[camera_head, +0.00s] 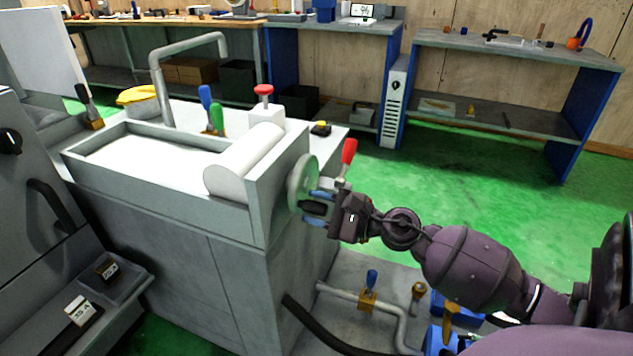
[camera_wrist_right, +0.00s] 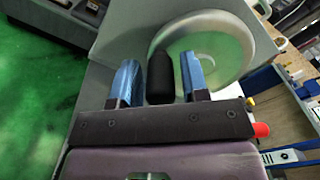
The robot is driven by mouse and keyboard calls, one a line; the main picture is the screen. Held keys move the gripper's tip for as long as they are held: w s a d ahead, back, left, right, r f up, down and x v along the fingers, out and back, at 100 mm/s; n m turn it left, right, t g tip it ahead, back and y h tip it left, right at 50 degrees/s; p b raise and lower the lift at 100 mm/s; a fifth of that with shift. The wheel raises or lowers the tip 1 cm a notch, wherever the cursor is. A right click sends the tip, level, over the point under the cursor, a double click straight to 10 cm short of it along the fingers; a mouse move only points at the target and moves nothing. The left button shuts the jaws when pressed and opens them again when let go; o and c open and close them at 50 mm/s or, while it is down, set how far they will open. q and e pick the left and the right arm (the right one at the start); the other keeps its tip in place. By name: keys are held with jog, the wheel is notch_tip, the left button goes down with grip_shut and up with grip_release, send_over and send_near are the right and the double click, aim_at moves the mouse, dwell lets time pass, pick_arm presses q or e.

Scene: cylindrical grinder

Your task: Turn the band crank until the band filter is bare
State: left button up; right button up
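The band crank is a pale metal disc (camera_head: 303,183) on the right end of the grey filter tank (camera_head: 262,205). It also shows in the right wrist view (camera_wrist_right: 213,50), with a black handle (camera_wrist_right: 160,78) sticking out. My right gripper (camera_head: 315,207) is at the disc, its blue fingers on either side of the handle. In the right wrist view the fingers stand apart, with a narrow gap visible beside the handle; no firm grip shows. The band filter (camera_head: 150,158) lies white in the tank's trough, with a white roll (camera_head: 243,160) at its right end. My left gripper is out of view.
A red-handled lever (camera_head: 348,156) stands just behind my right gripper. A red knob (camera_head: 263,90) and blue and green handles stand behind the trough. Pipes with a blue-handled valve (camera_head: 371,280) run below my arm. Green floor to the right is free.

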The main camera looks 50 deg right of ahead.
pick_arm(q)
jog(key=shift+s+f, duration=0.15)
pick_arm(e)
jog(key=shift+o, duration=0.7)
jog(key=shift+s, duration=0.25)
pick_arm(q)
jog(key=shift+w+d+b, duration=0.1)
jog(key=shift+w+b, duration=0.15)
jog(key=shift+b, duration=0.05)
pick_arm(e)
jog(key=v, duration=1)
jog(key=shift+d, duration=0.15)
jog(key=shift+s, duration=0.1)
